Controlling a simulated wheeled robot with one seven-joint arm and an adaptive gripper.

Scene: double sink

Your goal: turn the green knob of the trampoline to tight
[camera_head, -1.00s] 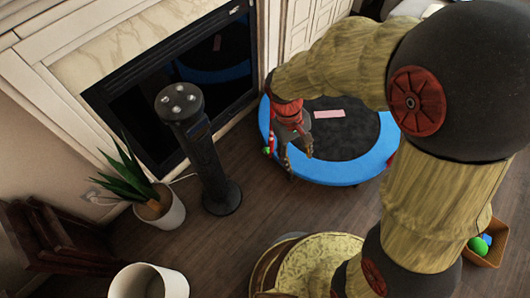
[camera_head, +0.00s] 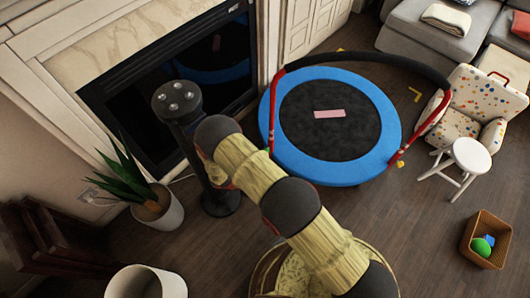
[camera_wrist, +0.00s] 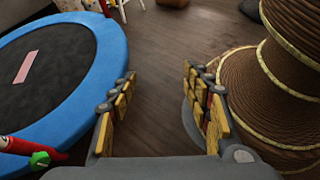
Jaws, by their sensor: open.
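The trampoline has a black mat and a blue rim (camera_head: 310,170); its rim also shows in the left of the wrist view (camera_wrist: 112,50). The green knob (camera_wrist: 40,159) is at the lower left of the wrist view, on a red post (camera_wrist: 18,146) beside the rim. I cannot make the knob out clearly in the head view. My gripper (camera_wrist: 155,85) is open and empty, with bare floor between its fingers. The knob lies left of the left finger, apart from it. My arm hides the gripper in the head view.
A dark tower-shaped appliance (camera_head: 192,140) stands close to my arm, left of the trampoline. A potted plant (camera_head: 155,205) is farther left. A white stool (camera_head: 468,158) and a basket (camera_head: 485,240) are at right. Open floor (camera_head: 400,225) lies between.

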